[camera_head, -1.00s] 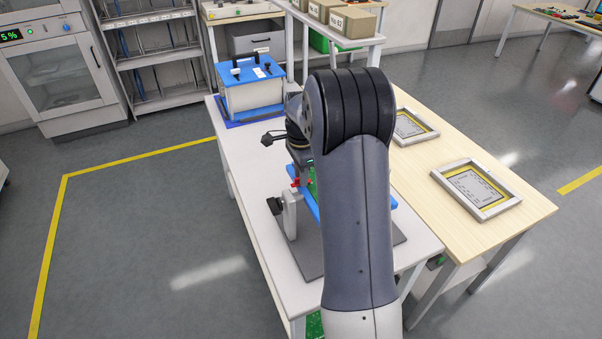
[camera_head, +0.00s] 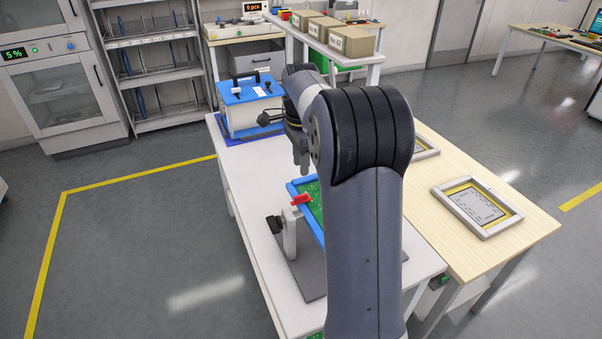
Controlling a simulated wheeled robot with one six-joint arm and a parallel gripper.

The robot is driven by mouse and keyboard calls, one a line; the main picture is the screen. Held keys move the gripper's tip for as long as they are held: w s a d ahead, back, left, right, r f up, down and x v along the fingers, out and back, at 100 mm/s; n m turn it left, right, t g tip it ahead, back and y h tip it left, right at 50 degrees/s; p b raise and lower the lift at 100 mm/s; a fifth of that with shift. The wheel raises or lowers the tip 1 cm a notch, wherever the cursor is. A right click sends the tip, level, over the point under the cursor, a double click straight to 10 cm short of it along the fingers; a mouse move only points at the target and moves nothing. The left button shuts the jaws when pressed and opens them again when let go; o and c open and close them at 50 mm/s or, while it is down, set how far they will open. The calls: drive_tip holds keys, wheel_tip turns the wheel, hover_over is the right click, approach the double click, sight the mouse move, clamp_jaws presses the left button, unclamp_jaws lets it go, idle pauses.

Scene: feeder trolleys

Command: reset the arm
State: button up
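My arm (camera_head: 362,230) rises through the middle of the view, its large elbow joint nearest the camera, and hides part of the tables. Beyond the elbow the forearm bends down to my gripper (camera_head: 301,165), which points downward above the white table. It hangs above and behind a green board in a blue frame (camera_head: 305,196), apart from it as far as I can see. The elbow partly covers the gripper, and its finger gap is too small to judge.
The board's stand, with a red clamp (camera_head: 301,199), sits on the white table (camera_head: 242,190). A blue and white box (camera_head: 250,105) stands at its far end. The wooden table (camera_head: 530,232) at right holds framed panels (camera_head: 477,207). Floor at left is free.

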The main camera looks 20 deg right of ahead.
sight(301, 195)
drive_tip(key=shift+r, duration=0.2)
drive_tip(key=shift+f, duration=0.1)
wheel_tip(301, 195, down, 11)
drive_tip(key=shift+r+p, duration=0.15)
drive_tip(key=shift+p, duration=0.4)
idle(0.4)
